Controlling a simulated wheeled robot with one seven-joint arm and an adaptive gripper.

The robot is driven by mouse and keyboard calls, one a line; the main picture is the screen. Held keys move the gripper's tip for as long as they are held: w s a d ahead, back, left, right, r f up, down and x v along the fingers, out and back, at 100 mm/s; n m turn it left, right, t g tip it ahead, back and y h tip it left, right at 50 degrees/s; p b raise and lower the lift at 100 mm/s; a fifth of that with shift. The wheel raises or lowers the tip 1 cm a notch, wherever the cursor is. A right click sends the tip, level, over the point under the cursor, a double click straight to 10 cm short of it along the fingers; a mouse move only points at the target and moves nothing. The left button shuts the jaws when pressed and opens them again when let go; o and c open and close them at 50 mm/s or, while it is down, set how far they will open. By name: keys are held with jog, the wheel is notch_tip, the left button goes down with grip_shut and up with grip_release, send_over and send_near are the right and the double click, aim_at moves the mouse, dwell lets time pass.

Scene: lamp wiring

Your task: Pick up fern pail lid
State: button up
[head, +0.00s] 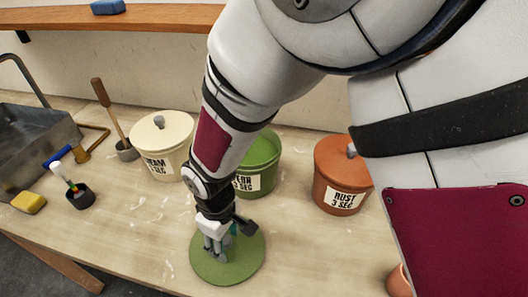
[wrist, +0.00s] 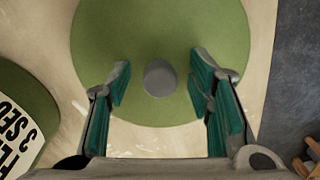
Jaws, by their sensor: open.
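The fern pail lid (head: 243,271) is a flat green disc lying on the bench in front of the green pail. In the wrist view the lid (wrist: 160,30) shows with a round grey knob (wrist: 160,78) at its middle. My gripper (head: 218,252) is over the lid, fingers pointing down. In the wrist view my gripper (wrist: 163,88) is open, with one finger on each side of the knob and clear gaps between. The fern pail (head: 260,165) stands open behind, partly hidden by my arm, with a white label.
A lidded cream pail (head: 160,145) stands left and a lidded rust pail (head: 342,175) right. The bench's front edge lies close to the lid.

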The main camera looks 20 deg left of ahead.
jog(key=shift+f, duration=0.1)
grip_shut()
dwell(0.3)
